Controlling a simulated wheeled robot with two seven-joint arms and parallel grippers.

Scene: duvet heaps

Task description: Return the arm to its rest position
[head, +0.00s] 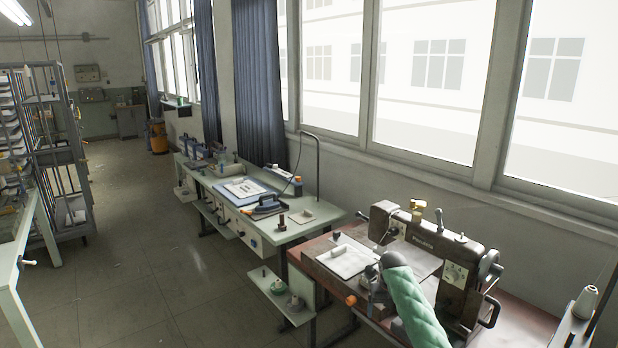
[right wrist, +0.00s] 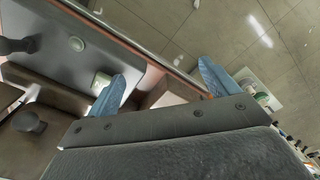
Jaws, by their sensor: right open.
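My right arm, in a green quilted cover, rises from the lower edge of the head view. My right gripper (head: 372,286) is at its far end, in front of the sewing machine (head: 432,248) and over its table. Its fingers are small and partly hidden there. In the right wrist view, the two blue fingers of my right gripper (right wrist: 164,82) stand wide apart, with nothing held between them. My left gripper is not in view.
The sewing table (head: 341,254) carries a white sheet and stands close on the right, under the windows. Beyond it is a pale green workbench (head: 300,228) with tools. A wire rack (head: 75,190) stands at left. The floor (head: 160,260) between them is open.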

